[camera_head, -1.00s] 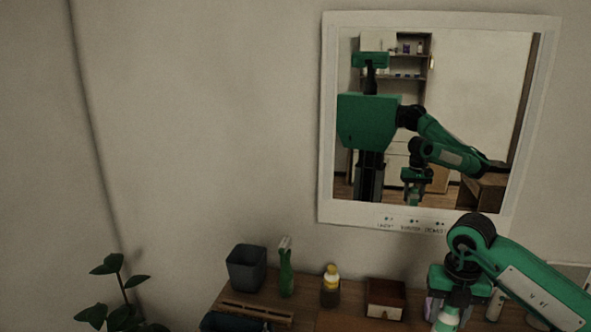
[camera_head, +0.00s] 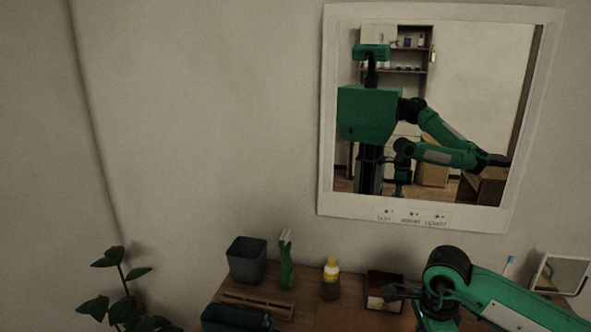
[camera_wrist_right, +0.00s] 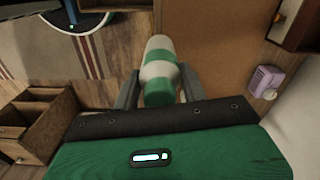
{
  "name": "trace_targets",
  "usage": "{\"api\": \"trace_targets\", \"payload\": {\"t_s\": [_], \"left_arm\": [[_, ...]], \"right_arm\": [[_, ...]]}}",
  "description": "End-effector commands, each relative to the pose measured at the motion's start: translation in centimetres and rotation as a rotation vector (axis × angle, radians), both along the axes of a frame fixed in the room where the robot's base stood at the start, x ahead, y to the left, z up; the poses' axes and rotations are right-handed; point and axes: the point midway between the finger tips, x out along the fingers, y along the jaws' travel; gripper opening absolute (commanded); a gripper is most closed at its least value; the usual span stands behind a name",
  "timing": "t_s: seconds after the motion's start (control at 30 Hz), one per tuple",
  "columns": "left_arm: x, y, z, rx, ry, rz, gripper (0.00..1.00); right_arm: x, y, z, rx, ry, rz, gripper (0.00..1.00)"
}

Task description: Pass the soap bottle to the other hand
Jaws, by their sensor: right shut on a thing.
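The soap bottle (camera_wrist_right: 159,68), white with green bands, is between the two dark fingers of my right gripper (camera_wrist_right: 160,88) in the right wrist view. The gripper is shut on its body, and the bottle's far end sticks out beyond the fingers. In the head view my right arm (camera_head: 505,302) reaches in from the right, low over the right part of the wooden counter. The bottle cannot be made out there. My left gripper does not show in either view.
A dark bin (camera_head: 247,262), a green bottle (camera_head: 286,265), a yellow-capped bottle (camera_head: 331,278) and a small wooden box (camera_head: 384,284) stand on the counter. A mirror (camera_head: 410,217) hangs above and reflects me. A plant (camera_head: 118,290) is at left. The wrist view shows a wooden drawer unit (camera_wrist_right: 30,130).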

Motion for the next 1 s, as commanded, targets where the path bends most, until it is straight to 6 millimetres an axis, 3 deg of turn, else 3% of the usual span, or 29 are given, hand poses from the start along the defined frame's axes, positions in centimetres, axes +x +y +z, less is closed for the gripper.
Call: {"api": "trace_targets", "payload": {"t_s": [0.7, 1.0], "left_arm": [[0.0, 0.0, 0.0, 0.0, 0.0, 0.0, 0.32], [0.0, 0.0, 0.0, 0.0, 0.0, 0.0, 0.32]], "right_arm": [[-4.9, 3.8, -3.3, 0.0, 0.0, 1.309, 0.01], [-6.1, 4.6, -3.9, 0.002, -0.001, 1.596, 0.01]]}}
